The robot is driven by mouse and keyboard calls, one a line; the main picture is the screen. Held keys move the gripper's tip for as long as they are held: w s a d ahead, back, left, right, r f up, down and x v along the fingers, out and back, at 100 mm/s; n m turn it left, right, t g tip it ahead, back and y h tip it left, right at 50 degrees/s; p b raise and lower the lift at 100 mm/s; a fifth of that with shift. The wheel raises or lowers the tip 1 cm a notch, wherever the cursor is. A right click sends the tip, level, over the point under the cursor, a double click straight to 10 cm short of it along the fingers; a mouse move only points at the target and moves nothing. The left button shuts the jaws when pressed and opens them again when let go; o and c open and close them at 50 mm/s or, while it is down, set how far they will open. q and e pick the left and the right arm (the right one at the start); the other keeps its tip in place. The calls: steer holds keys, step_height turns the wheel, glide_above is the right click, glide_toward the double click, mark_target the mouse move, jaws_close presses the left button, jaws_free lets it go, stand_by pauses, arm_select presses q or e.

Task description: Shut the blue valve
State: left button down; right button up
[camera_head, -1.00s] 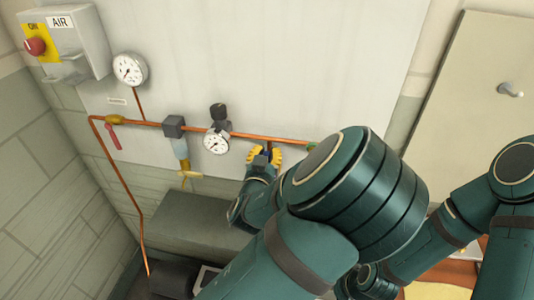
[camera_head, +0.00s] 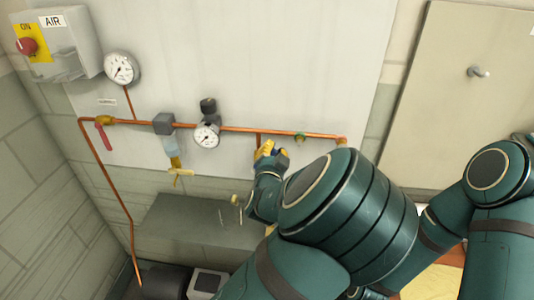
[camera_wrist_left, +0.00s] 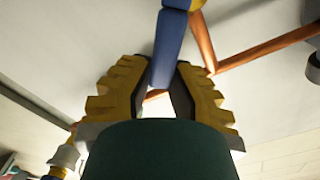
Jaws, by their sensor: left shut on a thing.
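The blue valve's handle is a long blue lever (camera_wrist_left: 168,45) in the left wrist view. It runs from a fitting on a copper pipe at the top down between the yellow ridged fingers of my left gripper (camera_wrist_left: 158,95). The gripper is shut on this lever. In the head view my left gripper (camera_head: 266,151) is at the short copper branch below the horizontal pipe on the wall. Only a small bit of blue shows beside its fingers there, and the valve body is mostly hidden. My right gripper is not visible.
The copper pipe (camera_head: 240,128) carries a gauge with a black knob (camera_head: 206,133), a filter (camera_head: 171,152) and a red lever (camera_head: 104,136) to the left. A grey ledge (camera_head: 185,222) lies below.

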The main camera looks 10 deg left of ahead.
arm_select(q)
step_height(320, 180, down, 6)
steer(key=d+m+b, duration=0.2)
steer(key=m+b, duration=0.2)
steer(key=m, duration=0.6)
steer(key=shift+d+b, duration=0.3)
steer(key=shift+d, duration=0.1)
steer(key=shift+f+m, duration=0.1)
steer(key=shift+m, duration=0.2)
steer(key=c, duration=0.9)
jaws_free()
steer(key=shift+o, duration=0.2)
steer(key=s, duration=1.2)
